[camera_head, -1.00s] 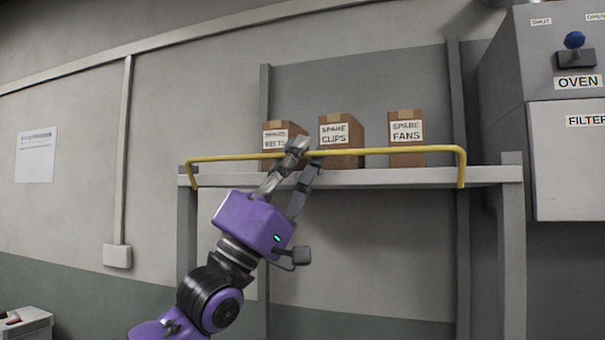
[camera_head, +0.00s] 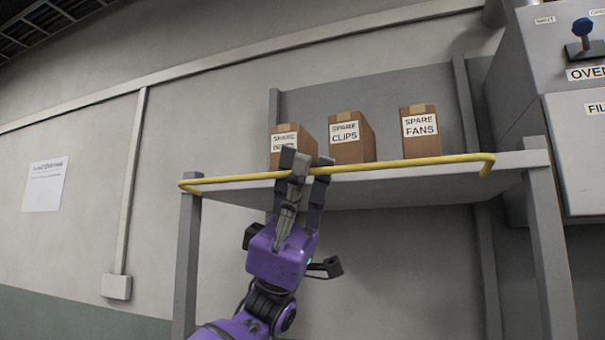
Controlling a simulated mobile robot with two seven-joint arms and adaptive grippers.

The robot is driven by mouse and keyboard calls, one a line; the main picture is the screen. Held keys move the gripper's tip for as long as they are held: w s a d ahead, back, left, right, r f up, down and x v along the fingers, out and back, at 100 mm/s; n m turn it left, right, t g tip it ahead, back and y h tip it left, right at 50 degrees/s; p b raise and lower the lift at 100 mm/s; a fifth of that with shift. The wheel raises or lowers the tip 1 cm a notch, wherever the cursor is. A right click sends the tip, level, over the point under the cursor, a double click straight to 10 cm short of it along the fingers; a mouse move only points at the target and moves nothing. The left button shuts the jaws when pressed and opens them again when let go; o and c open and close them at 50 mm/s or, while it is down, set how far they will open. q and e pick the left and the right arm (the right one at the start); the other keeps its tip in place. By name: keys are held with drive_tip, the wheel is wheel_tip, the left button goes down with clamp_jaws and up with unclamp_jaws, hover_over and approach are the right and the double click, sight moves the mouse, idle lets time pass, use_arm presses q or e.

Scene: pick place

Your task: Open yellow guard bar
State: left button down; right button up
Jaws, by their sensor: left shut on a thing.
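The yellow guard bar (camera_head: 410,162) runs along the front edge of the grey shelf (camera_head: 420,185), from the left post to the right post. Its two ends bend back at the corners. My left gripper (camera_head: 307,168) is shut on the bar left of its middle, with its fingers reaching up from below. The fingers hide a short stretch of the bar and part of the leftmost box. My right gripper is not in view.
Three cardboard boxes stand on the shelf behind the bar: a partly hidden spare box (camera_head: 283,138), SPARE CLIPS (camera_head: 352,138) and SPARE FANS (camera_head: 421,142). A grey oven cabinet (camera_head: 530,70) with a blue-knobbed lever (camera_head: 582,30) is at the right.

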use_arm(q)
drive_tip(key=shift+s+f+m+y, duration=0.1)
drive_tip(key=shift+f+m+y, duration=0.15)
drive_tip(key=shift+m+y, duration=0.75)
drive_tip(key=shift+f+m+y, duration=0.2)
drive_tip(key=shift+m+y, duration=0.6)
drive_tip(key=shift+y, duration=0.3)
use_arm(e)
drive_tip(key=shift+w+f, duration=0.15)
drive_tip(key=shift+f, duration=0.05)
use_arm(q)
drive_tip(key=shift+y, duration=0.3)
drive_tip(key=c, duration=2.2)
unclamp_jaws()
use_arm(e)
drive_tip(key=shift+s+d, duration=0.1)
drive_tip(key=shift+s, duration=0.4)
use_arm(q)
drive_tip(key=shift+f, duration=0.15)
drive_tip(key=v, duration=1.1)
drive_tip(key=shift+f, duration=0.4)
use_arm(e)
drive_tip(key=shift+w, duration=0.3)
